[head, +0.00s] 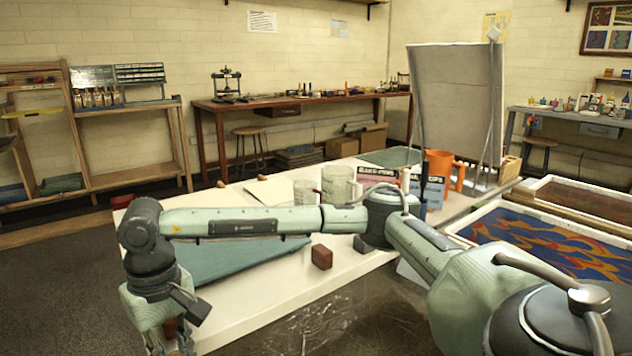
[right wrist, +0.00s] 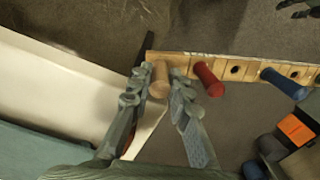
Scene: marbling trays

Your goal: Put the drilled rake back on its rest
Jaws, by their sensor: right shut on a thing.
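The drilled rake (right wrist: 222,68) is a pale wooden bar with dark holes and tan, red and blue pegs, seen in the right wrist view. My right gripper (right wrist: 160,84) is shut on it at its tan peg, near one end of the bar. The rake is held over the floor beside the white table's edge. In the head view my right arm reaches across to the lower left, where the gripper (head: 168,338) is partly cut off by the frame; the rake is not visible there. I cannot identify the rest. My left gripper is in neither view.
The white table (head: 275,290) carries a teal board (head: 245,258), a brown block (head: 321,257), a dark block (head: 361,244), pale mugs (head: 338,184) and an orange mug (head: 441,178). A patterned marbling tray (head: 466,226) stands at right. Dark floor is open at left.

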